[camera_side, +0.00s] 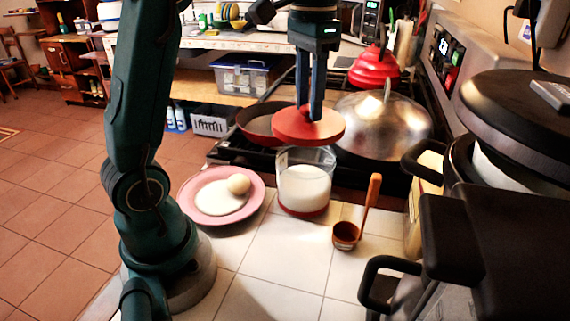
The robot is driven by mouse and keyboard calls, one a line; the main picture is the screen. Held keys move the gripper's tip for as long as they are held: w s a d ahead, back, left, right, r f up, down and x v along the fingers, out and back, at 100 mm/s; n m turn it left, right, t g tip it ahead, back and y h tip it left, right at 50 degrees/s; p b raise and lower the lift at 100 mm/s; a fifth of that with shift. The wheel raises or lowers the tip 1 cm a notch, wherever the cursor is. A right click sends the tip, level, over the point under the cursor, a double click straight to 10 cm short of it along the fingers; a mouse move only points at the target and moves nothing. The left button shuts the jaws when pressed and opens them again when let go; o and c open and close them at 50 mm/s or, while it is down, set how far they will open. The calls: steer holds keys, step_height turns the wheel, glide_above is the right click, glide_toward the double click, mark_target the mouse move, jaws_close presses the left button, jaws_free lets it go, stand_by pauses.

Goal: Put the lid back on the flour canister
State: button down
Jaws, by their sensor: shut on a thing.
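The flour canister (305,188) is a clear glass jar with white flour inside and a red base, standing on the white tiled counter.
A pink plate (255,202) with an egg (238,184) is left of the canister. A brown ladle (346,236) stands to the right, handle upward. Behind are a red pan (243,125) and a domed metal lid (384,122) on the stove. Dark pots (470,235) crowd the right.

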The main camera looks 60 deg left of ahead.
mark_target(307, 127)
steer(key=shift+w+a+n, duration=0.3)
steer(key=shift+w+a, duration=0.4)
steer(key=shift+a, duration=0.3)
steer(key=shift+w+a+f, duration=0.1)
steer(key=shift+a+f, duration=0.25)
steer(key=shift+f, duration=3.1)
steer(key=shift+f, duration=0.2)
jaws_free()
steer(key=shift+r, duration=0.15)
steer(key=shift+r, duration=3.35)
